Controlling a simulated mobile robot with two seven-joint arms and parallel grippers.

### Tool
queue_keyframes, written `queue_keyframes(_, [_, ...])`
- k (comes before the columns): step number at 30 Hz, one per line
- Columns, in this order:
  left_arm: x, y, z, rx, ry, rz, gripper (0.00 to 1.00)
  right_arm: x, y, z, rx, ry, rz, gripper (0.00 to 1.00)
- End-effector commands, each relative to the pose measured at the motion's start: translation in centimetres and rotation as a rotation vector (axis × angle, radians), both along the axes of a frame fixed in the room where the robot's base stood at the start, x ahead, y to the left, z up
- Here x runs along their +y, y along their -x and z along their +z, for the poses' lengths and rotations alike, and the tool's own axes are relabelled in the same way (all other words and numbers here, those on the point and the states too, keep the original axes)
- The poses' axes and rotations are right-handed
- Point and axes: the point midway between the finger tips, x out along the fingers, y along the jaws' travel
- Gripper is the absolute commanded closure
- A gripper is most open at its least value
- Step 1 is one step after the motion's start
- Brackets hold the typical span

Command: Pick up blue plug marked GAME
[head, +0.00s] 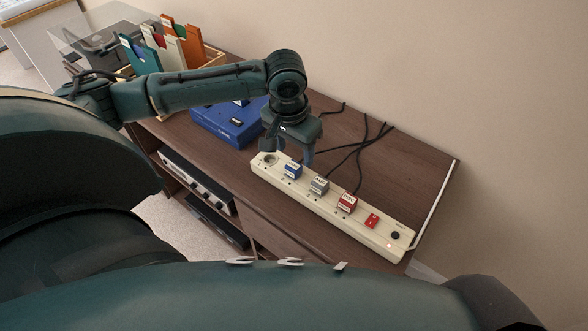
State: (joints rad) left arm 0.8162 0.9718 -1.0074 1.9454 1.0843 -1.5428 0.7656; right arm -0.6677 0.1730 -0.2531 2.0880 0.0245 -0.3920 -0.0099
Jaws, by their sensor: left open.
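A blue plug (293,171) with a white label sits upright in the cream power strip (328,210), near its left end. The label is too small to read surely. My left gripper (289,154) points down with its fingers apart and empty. In the picture it is just above and behind the blue plug; I cannot tell how high its tips are. A grey plug (319,186) and a red plug (346,203) stand to the right in the same strip. My right gripper is not in view.
The strip lies along the front of a brown wooden cabinet (424,172). A blue box (222,122) sits to the left of the gripper. Black cords (357,148) run behind the strip. A wooden crate (213,55) with coloured sleeves stands at the back left.

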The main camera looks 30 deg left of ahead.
Motion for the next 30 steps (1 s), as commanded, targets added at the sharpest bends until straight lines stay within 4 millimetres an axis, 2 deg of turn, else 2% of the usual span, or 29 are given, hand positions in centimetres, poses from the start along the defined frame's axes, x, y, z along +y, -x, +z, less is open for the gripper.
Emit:
queue_keyframes(5, [0.2, 0.2, -1.5, 0.003, -0.002, -0.001, 0.44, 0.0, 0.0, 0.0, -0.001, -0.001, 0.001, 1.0])
queue_keyframes(12, [0.3, 0.2, -4.9, 0.001, 0.0, -0.002, 0.44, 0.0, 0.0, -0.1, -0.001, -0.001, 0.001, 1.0])
queue_keyframes(21, [0.3, 0.1, -5.6, -0.001, 0.0, -0.003, 0.44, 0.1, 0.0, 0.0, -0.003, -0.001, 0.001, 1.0])
queue_keyframes(30, [0.3, 0.1, -5.5, -0.001, 0.0, -0.002, 0.67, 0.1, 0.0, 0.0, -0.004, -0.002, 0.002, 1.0])
